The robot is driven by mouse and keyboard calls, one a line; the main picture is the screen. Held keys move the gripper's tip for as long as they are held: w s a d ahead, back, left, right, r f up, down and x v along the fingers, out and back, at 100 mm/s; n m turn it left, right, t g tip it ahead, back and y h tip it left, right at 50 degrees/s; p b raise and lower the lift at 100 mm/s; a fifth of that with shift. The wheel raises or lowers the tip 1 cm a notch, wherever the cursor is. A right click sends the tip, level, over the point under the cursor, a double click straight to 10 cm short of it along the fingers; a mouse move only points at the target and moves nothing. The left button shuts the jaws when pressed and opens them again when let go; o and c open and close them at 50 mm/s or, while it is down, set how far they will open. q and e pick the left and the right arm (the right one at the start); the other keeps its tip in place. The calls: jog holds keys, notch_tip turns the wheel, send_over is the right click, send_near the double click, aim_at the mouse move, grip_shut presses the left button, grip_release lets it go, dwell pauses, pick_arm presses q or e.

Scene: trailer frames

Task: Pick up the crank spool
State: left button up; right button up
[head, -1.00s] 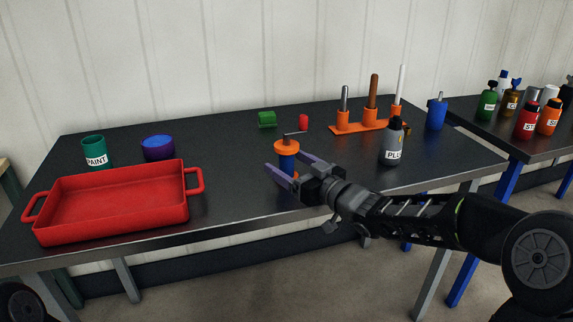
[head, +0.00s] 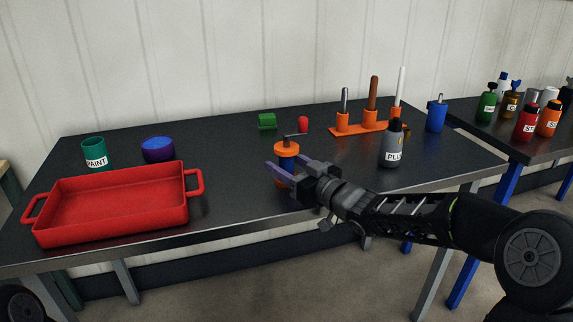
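The crank spool (head: 287,149) stands upright on the dark table. It has an orange top with a thin grey crank, a blue middle and an orange base partly hidden by my gripper. My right gripper (head: 283,164) reaches in from the right at the spool's height. Its purple fingers are spread apart, with the near finger crossing in front of the spool's lower part and the far finger partly hidden behind it. Whether they touch the spool I cannot tell. My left gripper is not in view.
A red tray (head: 115,236) fills the table's front left, with a green paint cup (head: 95,152) and blue bowl (head: 158,149) behind. A grey bottle (head: 393,147) and orange tool rack (head: 352,131) stand right. A green block (head: 267,121) and red piece (head: 303,124) lie behind the spool.

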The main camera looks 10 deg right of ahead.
aim_at(287, 135)
jog(key=c, duration=1.1)
notch_tip(287, 135, up, 10)
jog(key=p, duration=0.3)
jog(key=shift+r, duration=0.1)
dwell(0.4)
